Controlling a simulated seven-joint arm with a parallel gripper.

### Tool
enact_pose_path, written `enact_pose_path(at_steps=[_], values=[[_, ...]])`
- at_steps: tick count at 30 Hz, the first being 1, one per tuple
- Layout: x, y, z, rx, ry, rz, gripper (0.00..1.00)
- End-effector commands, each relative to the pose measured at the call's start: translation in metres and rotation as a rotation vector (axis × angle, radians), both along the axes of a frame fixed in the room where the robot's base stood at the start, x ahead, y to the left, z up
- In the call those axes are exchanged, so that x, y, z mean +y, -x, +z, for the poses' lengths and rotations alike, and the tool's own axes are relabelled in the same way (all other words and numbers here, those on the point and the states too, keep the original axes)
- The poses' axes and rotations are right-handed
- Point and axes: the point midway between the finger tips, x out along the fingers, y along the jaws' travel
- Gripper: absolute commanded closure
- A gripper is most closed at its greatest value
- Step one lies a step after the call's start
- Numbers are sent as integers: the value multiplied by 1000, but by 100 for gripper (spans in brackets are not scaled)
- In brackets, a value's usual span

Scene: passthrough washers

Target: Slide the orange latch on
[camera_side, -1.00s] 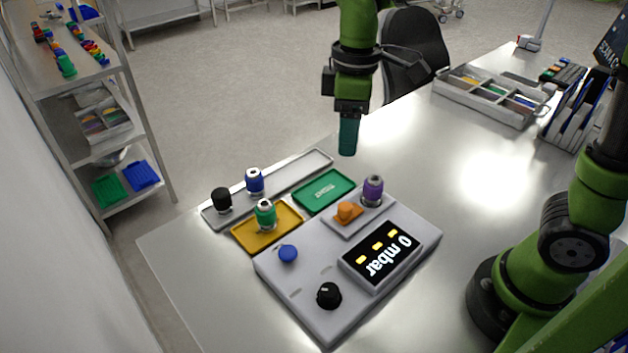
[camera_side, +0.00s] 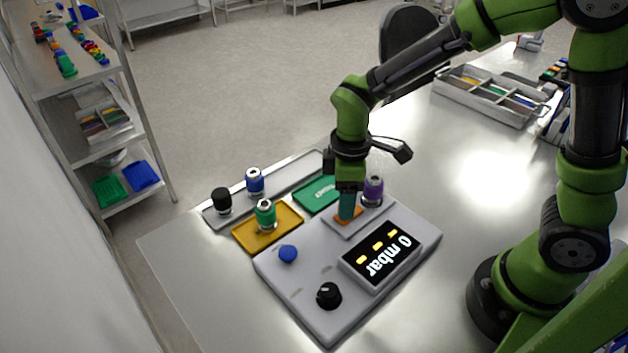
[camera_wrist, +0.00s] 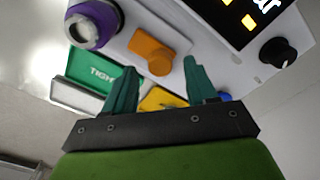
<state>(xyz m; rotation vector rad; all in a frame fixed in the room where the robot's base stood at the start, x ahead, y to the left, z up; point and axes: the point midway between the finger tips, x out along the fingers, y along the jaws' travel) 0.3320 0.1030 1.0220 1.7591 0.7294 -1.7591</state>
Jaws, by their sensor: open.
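The orange latch (camera_wrist: 153,52) sits on the raised plate of the grey pressure unit (camera_side: 310,290), next to the purple-topped fitting (camera_side: 373,190). In the side view only a low part of the latch (camera_side: 346,217) shows under my fingers. My gripper (camera_wrist: 162,80) is open, with its two teal fingers apart. In the wrist view the latch lies ahead of the fingertips and roughly between them, with nothing held. In the side view the fingers (camera_side: 347,205) are right over the latch. Whether they touch it cannot be told. The display reads 0 mbar.
A blue button (camera_side: 288,254) and a black knob (camera_side: 329,295) are on the unit. A green fitting (camera_side: 265,215) stands on the yellow tray (camera_side: 242,237). Blue (camera_side: 255,181) and black (camera_side: 222,200) fittings stand in the grey tray. A green tray (camera_side: 312,198) lies behind the latch.

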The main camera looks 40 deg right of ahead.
Motion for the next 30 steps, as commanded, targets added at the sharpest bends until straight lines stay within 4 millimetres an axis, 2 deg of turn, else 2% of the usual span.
enact_pose_path(at_steps=[5, 14, 17, 25, 26, 30], values=[[0, 1, -15, 1, 0, -2, 43], [0, 0, -17, 0, 0, -1, 43], [0, 0, -17, 0, 0, -1, 55], [0, 0, -17, 0, 0, -1, 97], [0, 0, -17, 0, 0, -1, 100], [0, 0, -17, 0, 0, -1, 100]])
